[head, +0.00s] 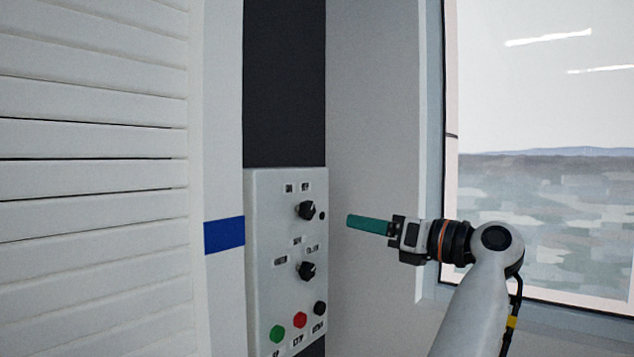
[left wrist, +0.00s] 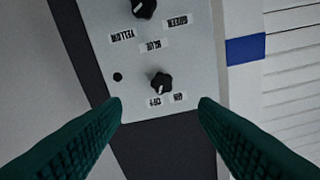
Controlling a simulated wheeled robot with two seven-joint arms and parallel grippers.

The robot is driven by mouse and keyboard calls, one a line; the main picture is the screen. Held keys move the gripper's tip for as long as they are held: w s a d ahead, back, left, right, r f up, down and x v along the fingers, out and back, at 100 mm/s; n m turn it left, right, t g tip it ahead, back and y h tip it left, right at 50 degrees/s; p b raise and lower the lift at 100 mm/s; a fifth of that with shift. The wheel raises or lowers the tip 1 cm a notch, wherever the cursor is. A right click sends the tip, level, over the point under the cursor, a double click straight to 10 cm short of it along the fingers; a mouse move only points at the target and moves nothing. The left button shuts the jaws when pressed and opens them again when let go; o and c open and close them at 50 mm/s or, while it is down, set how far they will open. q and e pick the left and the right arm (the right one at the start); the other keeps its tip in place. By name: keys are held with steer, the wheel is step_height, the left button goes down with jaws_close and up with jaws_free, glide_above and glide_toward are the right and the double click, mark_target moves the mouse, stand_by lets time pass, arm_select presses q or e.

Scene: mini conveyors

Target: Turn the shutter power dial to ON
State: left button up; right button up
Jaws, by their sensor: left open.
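The shutter power dial (head: 306,210) is a black knob high on the light grey control panel (head: 262,250). In the left wrist view the panel appears upside down, and the dial (left wrist: 161,83) sits by OFF and ON labels. Its white mark seems turned toward OFF. My left gripper (head: 349,221) has green fingers and is right of the dial in the head view, apart from it. In the left wrist view its fingers (left wrist: 160,102) are open and empty, spread on either side of the dial's line. My right gripper is not in view.
A second black dial (head: 306,271) with colour labels sits lower on the panel. Below it are green (head: 277,334), red (head: 299,320) and black (head: 320,308) buttons. A slatted white shutter (head: 95,180) stands left; a window (head: 545,150) is right.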

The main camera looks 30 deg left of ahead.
mark_target(311, 211)
arm_select(q)
steer(key=shift+h, duration=0.4)
steer(key=a+p, duration=0.1)
steer(key=a, duration=0.2)
steer(key=a+r+p, duration=0.1)
steer(key=a, duration=0.2)
steer(key=a+p, duration=0.1)
steer(key=a, duration=0.3)
steer(key=shift+w+r, duration=0.15)
steer(key=shift+w, duration=0.1)
steer(key=shift+w+a, duration=0.1)
steer(key=shift+a, duration=0.6)
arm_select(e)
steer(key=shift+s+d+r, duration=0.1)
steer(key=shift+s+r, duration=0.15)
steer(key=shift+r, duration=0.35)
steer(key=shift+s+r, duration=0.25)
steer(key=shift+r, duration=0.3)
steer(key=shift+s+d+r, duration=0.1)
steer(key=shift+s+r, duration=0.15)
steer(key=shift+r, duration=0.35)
arm_select(q)
steer(key=shift+c, duration=0.3)
steer(key=c, duration=0.9)
